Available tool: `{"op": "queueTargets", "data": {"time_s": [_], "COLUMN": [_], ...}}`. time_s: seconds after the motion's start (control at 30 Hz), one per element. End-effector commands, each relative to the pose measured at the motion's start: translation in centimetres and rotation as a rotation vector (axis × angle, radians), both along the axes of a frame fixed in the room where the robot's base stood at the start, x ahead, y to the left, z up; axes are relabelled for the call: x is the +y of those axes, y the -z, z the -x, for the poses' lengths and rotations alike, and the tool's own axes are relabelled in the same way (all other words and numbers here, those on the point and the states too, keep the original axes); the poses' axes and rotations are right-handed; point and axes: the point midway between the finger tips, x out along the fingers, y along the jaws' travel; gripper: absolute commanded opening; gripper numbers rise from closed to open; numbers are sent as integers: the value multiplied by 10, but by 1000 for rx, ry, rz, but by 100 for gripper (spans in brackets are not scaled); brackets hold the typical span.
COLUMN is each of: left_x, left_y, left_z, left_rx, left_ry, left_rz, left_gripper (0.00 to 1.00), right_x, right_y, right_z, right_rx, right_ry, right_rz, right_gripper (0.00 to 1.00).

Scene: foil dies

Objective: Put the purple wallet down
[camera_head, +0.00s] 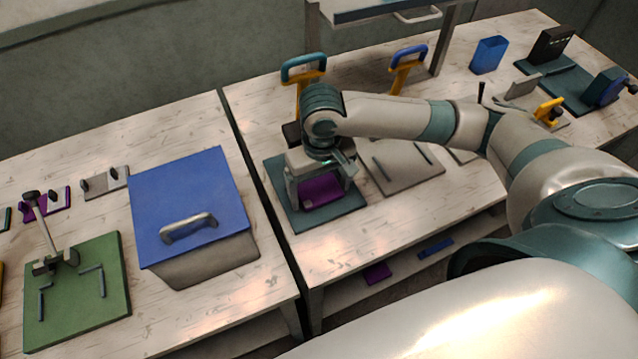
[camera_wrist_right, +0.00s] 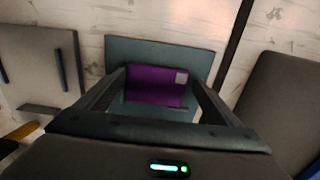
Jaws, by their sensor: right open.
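The purple wallet (camera_head: 322,190) lies flat on a dark teal mat (camera_head: 301,219) on the right-hand table. It also shows in the right wrist view (camera_wrist_right: 156,86), with a small pale square at one corner. My right gripper (camera_head: 322,192) is over the wallet, pointing down, with its fingers apart on either side of it. In the right wrist view my right gripper (camera_wrist_right: 157,92) is open, and the wallet lies between the two fingers. Whether the fingers touch the wallet is hard to tell. My left gripper is not in view.
A grey plate (camera_head: 405,178) with dark bars lies right of the mat. A blue-lidded box (camera_head: 187,190) stands left, across the gap between tables. Yellow stands with teal (camera_head: 303,68) and blue (camera_head: 409,55) handles rise behind. A green plate (camera_head: 75,300) lies at far left.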

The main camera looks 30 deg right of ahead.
Motion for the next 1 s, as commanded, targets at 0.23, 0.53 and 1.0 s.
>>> {"op": "queueTargets", "data": {"time_s": [0.23,0.53,1.0], "left_x": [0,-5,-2], "left_y": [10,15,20], "left_z": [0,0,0], "left_rx": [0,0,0], "left_ry": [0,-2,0], "left_rz": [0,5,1], "left_gripper": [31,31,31], "right_x": [-4,-1,0], "right_y": [-1,-52,-124], "right_z": [4,2,1], "right_rx": [15,5,4], "right_ry": [4,1,1], "right_rz": [12,4,4], "right_gripper": [96,96,96]}}
